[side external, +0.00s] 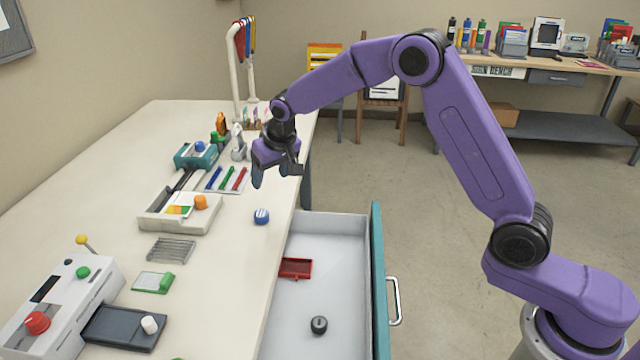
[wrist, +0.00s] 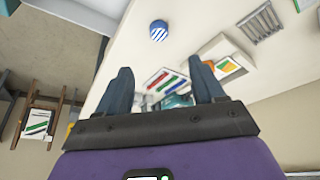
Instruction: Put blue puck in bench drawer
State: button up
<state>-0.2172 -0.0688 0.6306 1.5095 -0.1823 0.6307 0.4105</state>
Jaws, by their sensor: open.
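The blue puck (side external: 261,216), with a striped white top, lies on the white bench top near its right edge. It also shows in the wrist view (wrist: 158,31), beyond the fingertips. The bench drawer (side external: 345,250) is pulled open, with a teal front and a silver handle. Inside it are a black puck (side external: 319,325) and a small red tray (side external: 295,268). My gripper (side external: 276,181) is open and empty above the bench edge, behind the blue puck and higher than it. In the wrist view, its two fingers (wrist: 164,82) are spread apart.
A white tray with colored cards (side external: 180,212), a wire rack (side external: 171,250), colored pens (side external: 226,179) and a teal device (side external: 196,156) stand left of the puck. A laminator (side external: 62,305) is at front left. A hook stand (side external: 236,75) rises behind my gripper.

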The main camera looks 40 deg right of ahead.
jog(key=s+a+r+n+g, duration=0.1)
jog(key=s+r+n, duration=0.15)
jog(key=s, duration=0.75)
jog(key=s+a+r+n+g, duration=0.1)
jog(key=s+r+n, duration=0.15)
jog(key=s, duration=0.75)
jog(key=s+d+n+g, duration=0.1)
jog(key=s+d+n, duration=0.2)
jog(key=s, duration=0.9)
jog(key=s+d+f+n+g, duration=0.1)
jog(key=s+d+n, duration=0.3)
jog(key=s+d, duration=0.4)
jog(key=s, duration=0.5)
jog(key=shift+s+d, duration=0.2)
jog(key=shift+o, duration=0.5)
jog(key=shift+s+d+f+n, duration=0.15)
jog(key=shift+s+d+n, duration=0.1)
jog(key=shift+s+n, duration=0.05)
